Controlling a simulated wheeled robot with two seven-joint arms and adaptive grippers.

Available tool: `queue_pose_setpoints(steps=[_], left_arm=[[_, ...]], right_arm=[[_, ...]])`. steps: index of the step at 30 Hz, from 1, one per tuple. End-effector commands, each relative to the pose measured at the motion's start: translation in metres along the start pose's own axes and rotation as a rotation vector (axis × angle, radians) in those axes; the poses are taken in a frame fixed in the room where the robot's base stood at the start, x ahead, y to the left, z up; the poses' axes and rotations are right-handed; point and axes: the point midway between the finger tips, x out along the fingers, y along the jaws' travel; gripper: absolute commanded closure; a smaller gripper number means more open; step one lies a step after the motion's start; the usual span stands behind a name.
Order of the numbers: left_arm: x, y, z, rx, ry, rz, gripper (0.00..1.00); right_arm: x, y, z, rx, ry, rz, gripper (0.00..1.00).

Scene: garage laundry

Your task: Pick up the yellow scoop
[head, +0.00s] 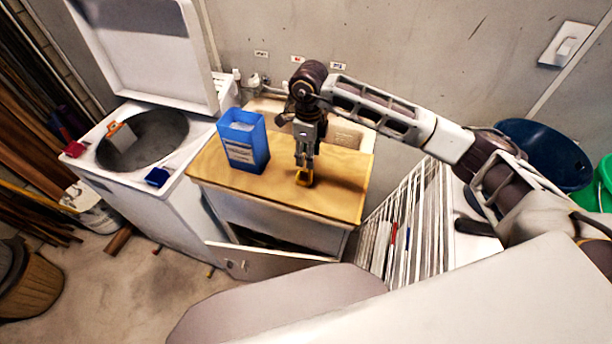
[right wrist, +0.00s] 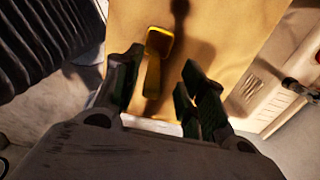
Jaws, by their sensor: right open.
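The yellow scoop (head: 304,178) lies on the wooden top (head: 340,195) of a low cabinet, right of a blue box. My right gripper (head: 305,160) points down just above it, its fingers partly hiding it. In the right wrist view the scoop (right wrist: 157,58) shows its square bowl and its handle reaching back between the fingers. My right gripper (right wrist: 165,90) is open, with the handle nearer the left finger. I cannot tell whether a finger touches it. My left gripper is not in view.
The blue box (head: 242,142) stands close left of my right gripper. A white top-loading washer (head: 165,220) with raised lid is at left. A white wire rack (head: 405,225) stands right of the cabinet. A cabinet door (head: 262,258) hangs open in front.

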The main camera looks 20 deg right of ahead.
Motion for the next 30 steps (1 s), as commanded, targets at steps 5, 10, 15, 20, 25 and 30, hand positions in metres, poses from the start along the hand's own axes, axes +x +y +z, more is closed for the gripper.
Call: queue_pose_setpoints(steps=[5,10,15,20,25,30], left_arm=[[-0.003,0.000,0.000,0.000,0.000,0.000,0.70],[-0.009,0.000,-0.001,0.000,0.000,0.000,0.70],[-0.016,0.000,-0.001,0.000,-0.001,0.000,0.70],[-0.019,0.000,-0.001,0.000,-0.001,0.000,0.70],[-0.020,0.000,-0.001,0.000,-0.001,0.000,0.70],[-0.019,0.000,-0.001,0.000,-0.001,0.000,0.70]], right_arm=[[0.004,0.001,-0.001,0.000,0.001,0.001,0.59],[0.016,0.004,-0.004,0.000,0.002,0.002,0.59],[0.031,0.007,-0.006,0.000,0.002,0.001,0.59],[0.046,0.006,-0.005,0.001,0.000,0.001,0.59],[0.052,0.006,-0.005,0.000,0.000,0.000,0.59],[0.052,0.006,-0.005,0.000,0.000,0.000,0.59]])
